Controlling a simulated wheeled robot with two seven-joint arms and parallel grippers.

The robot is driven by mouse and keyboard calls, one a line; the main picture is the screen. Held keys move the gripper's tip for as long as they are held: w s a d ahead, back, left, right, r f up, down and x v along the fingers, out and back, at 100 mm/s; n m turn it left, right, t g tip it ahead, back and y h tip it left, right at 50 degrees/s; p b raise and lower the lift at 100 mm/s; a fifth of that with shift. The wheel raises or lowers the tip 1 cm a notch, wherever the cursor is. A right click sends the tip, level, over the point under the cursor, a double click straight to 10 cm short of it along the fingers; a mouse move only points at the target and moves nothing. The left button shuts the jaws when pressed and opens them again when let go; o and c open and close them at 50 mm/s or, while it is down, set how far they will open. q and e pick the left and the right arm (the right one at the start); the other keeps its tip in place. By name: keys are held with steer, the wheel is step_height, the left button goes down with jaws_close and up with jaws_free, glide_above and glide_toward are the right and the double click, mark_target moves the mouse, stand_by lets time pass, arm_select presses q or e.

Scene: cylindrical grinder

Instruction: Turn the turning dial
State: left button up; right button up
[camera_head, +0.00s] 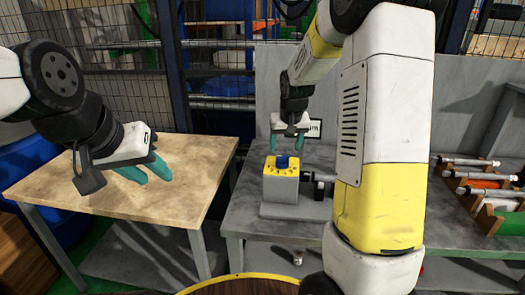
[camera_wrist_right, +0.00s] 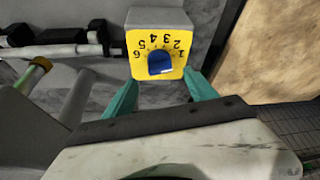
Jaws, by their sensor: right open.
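The turning dial is a blue knob (camera_head: 282,161) on top of a yellow-faced grey box (camera_head: 280,185) on the grey bench. In the right wrist view the blue knob (camera_wrist_right: 161,64) sits on a yellow face with the numbers 1 to 6, seen upside down. My right gripper (camera_head: 287,142) is above the box, pointing down, with its teal fingers apart. In the wrist view the right gripper's fingers (camera_wrist_right: 162,88) lie on either side of the lower part of the box, with the knob uncovered between and beyond them. My left gripper (camera_head: 145,172) is over the wooden table, its teal fingers apart and empty.
The wooden-topped table (camera_head: 90,182) stands at the left, bare on top. A grey panel rises behind the bench. A rack (camera_head: 485,190) with several cylindrical parts is on the right. A dark cylindrical part (camera_head: 318,178) adjoins the box. My right arm hides part of the bench.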

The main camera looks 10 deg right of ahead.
mark_target(284, 157)
steer(key=x, duration=0.7)
steer(key=shift+w+f, duration=0.2)
steer(key=shift+f, duration=0.1)
steer(key=c, duration=1.3)
steer(key=shift+d+n, duration=0.1)
steer(key=shift+n, duration=0.2)
steer(key=shift+d+n+y, duration=0.1)
steer(key=shift+n+y, duration=0.3)
steer(key=shift+n, duration=0.5)
steer(key=shift+n+y, duration=0.7)
steer(key=shift+n, duration=1)
steer(key=shift+g, duration=0.3)
